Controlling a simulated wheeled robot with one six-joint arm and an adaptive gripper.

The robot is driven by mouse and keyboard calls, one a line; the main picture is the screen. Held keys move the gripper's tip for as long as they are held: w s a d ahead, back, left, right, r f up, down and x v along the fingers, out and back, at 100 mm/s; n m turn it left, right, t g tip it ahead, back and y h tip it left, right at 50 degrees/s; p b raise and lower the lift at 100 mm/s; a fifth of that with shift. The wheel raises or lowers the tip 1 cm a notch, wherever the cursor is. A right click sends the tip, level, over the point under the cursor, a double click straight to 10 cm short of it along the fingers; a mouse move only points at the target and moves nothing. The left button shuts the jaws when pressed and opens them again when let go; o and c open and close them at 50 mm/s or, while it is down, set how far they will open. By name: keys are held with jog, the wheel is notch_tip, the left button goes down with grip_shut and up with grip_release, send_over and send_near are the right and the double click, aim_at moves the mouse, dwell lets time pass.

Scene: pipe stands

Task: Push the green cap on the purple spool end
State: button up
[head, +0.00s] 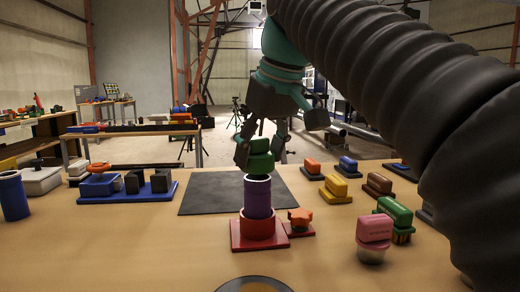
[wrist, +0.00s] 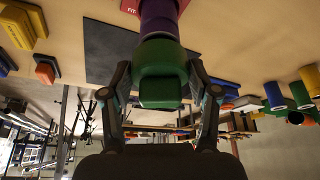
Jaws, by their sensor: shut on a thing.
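The green cap (head: 261,162) is held in my gripper (head: 262,150) directly above the purple spool (head: 257,196). In the wrist view the green cap (wrist: 160,85) lies between the two fingers of my gripper (wrist: 160,72), with the purple spool (wrist: 158,18) just beyond it. The cap's lower edge meets the spool's top end in both views; I cannot tell how far it sits on it. The spool stands upright in a red collar (head: 257,228) on a red base plate (head: 247,243).
An orange valve-like piece (head: 300,217) stands close right of the red base. Pink (head: 374,228), green (head: 394,209) and yellow (head: 335,187) blocks are farther right. A dark mat (head: 215,192) lies behind the spool. A blue tray (head: 128,192) is at the left. The table's front left is clear.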

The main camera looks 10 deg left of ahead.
aim_at(264, 158)
jog(key=shift+f+b, duration=1.35)
jog(key=shift+f, duration=0.55)
jog(key=o, duration=1.1)
jog(key=shift+r, duration=0.1)
jog(key=p+v, duration=0.2)
jog(key=shift+r, duration=0.35)
jog(key=shift+p+v, duration=0.65)
jog(key=shift+v, duration=0.45)
jog(key=shift+s+d, duration=0.1)
